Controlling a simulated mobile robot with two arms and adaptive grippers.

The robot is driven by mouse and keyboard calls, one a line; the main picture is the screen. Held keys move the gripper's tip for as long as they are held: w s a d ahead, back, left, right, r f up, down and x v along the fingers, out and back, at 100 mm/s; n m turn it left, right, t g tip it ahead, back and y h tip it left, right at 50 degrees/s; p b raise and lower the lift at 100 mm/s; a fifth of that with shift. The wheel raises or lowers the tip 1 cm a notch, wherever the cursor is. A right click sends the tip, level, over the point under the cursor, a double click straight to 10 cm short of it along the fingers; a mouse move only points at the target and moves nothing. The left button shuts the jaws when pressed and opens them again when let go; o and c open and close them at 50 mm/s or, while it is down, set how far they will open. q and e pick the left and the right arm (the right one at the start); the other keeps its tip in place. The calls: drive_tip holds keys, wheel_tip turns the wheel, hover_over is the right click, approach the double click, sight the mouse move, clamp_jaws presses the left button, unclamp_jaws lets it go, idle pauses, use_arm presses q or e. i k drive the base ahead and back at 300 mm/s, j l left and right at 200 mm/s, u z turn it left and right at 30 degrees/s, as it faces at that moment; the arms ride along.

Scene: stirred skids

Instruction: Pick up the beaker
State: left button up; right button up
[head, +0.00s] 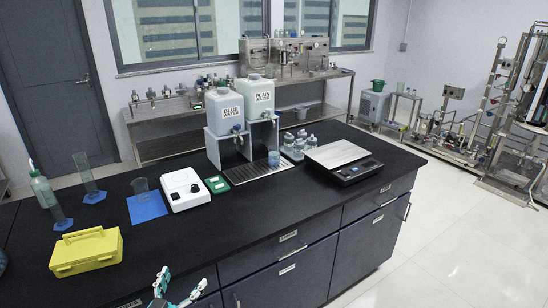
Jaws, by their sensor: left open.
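A second small vessel (274,158), bluish and beaker-like, stands on the drip grate under the water jugs. My left gripper (178,287) is at the bottom edge of the view, open and empty, in front of the bench and well apart from both vessels. My right gripper is not in view.
A yellow box with a handle (86,252) stands at the bench's left front. Behind it are two cylinders on blue bases (94,197) and a green bottle (42,190). The front middle of the bench (235,235) is clear.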

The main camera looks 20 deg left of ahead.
sight(273, 152)
drive_tip(key=i, duration=2)
